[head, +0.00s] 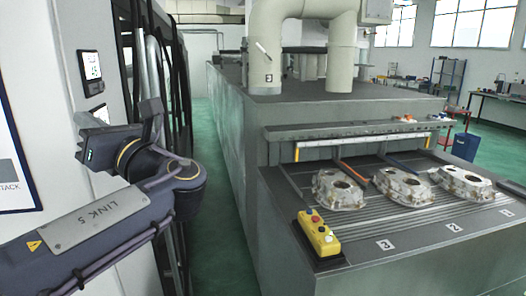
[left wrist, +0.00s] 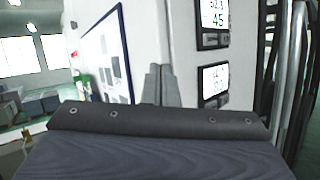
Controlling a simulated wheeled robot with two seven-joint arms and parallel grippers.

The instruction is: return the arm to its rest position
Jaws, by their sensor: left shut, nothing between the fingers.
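My left arm (head: 100,222) comes in from the left in the head view. It is bent at the elbow, with its wrist raised in front of the white cabinet. My left gripper shows in the left wrist view (left wrist: 160,78), its two grey fingers together with nothing between them. It points towards the white wall with the screens and looks clear of it, though the exact gap cannot be told. In the head view its fingertips are hard to make out. My right gripper is in neither view.
Wall screens (head: 90,65) are close to my left wrist. Three aluminium castings (head: 340,188) (head: 403,185) (head: 466,184) lie on the grey slatted machine bed (head: 385,262). A yellow button box (head: 319,234) sits at its left edge. Green floor (head: 216,225) is free between cabinet and machine.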

